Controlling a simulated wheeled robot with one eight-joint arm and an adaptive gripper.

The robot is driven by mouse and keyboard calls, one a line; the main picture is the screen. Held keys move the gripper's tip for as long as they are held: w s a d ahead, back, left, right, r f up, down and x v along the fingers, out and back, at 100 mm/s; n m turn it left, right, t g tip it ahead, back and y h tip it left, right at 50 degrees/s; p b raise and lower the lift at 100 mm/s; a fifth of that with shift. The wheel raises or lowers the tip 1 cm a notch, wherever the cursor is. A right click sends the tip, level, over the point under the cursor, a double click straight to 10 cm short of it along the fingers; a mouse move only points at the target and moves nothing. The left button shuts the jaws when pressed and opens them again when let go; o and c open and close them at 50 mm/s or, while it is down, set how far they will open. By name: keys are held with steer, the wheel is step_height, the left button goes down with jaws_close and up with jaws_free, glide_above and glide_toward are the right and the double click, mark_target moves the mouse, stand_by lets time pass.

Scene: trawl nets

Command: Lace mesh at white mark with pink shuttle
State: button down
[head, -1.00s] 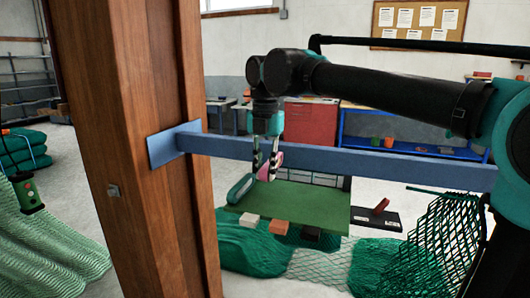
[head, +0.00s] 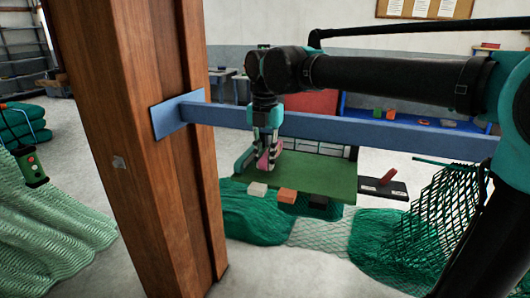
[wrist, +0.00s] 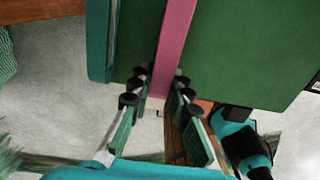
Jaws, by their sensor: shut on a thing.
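The pink shuttle (head: 264,160) is between the two fingers of my gripper (head: 269,154), at the left part of the green board (head: 325,178). In the wrist view the shuttle (wrist: 175,40) is a long pink strip running up from between the fingertips (wrist: 162,85), which are shut on it. I cannot tell whether it touches the board. A teal shuttle (head: 243,161) lies just to its left, along the board's edge. Dark green netting (head: 450,205) hangs at the right. I cannot make out the white mark on it.
A blue beam (head: 340,129) crosses from the wooden post (head: 140,140) behind my arm. A dark tray (head: 383,187) with a red tool stands right. Loose nets cover the floor below.

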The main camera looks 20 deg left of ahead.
mark_target(279, 145)
steer(key=shift+w+f, duration=0.1)
steer(key=shift+f, duration=0.85)
steer(key=shift+w+d, duration=0.2)
steer(key=shift+w, duration=1.9)
steer(key=shift+w+d, duration=0.15)
steer(key=shift+w, duration=2)
steer(key=shift+w+d, duration=0.2)
steer(key=shift+w, duration=1.9)
steer(key=c, duration=1.3)
jaws_free()
steer(key=shift+c, duration=0.2)
steer(key=shift+r, duration=0.15)
step_height(279, 145, up, 12)
